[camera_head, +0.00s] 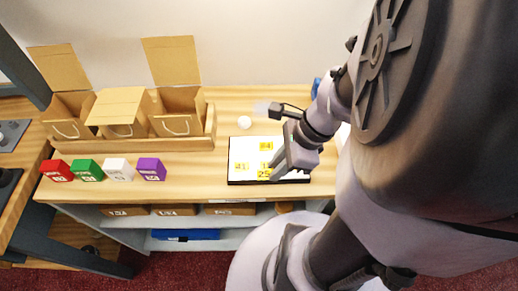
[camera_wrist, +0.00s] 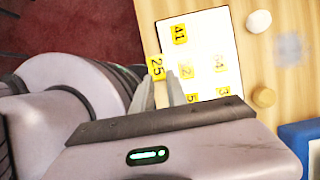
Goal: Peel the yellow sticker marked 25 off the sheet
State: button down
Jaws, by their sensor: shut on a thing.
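The yellow sticker marked 25 (camera_head: 264,174) is at the near edge of the white sheet (camera_head: 236,153) in the head view. In the wrist view the sticker (camera_wrist: 157,66) sits at the tips of my gripper (camera_wrist: 161,80), beside the edge of the sheet (camera_wrist: 205,50). My gripper (camera_head: 273,170) is shut on it, reaching down over the sheet from the right. Whether the sticker is fully clear of the sheet I cannot tell. The sticker marked 41 (camera_wrist: 179,34) and several other yellow stickers lie on the sheet, some partly hidden by my gripper.
A white round thing (camera_head: 244,122) stands behind the sheet. A blue thing (camera_wrist: 300,140) is at the wrist view's right.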

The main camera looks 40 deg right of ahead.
jog(key=s+r+p, duration=0.1)
jog(key=r, duration=0.1)
jog(key=s+r+p, duration=0.2)
jog(key=shift+s+a+r, duration=0.1)
jog(key=shift+a+r, duration=0.05)
jog(key=shift+r, duration=0.05)
dwell(0.3)
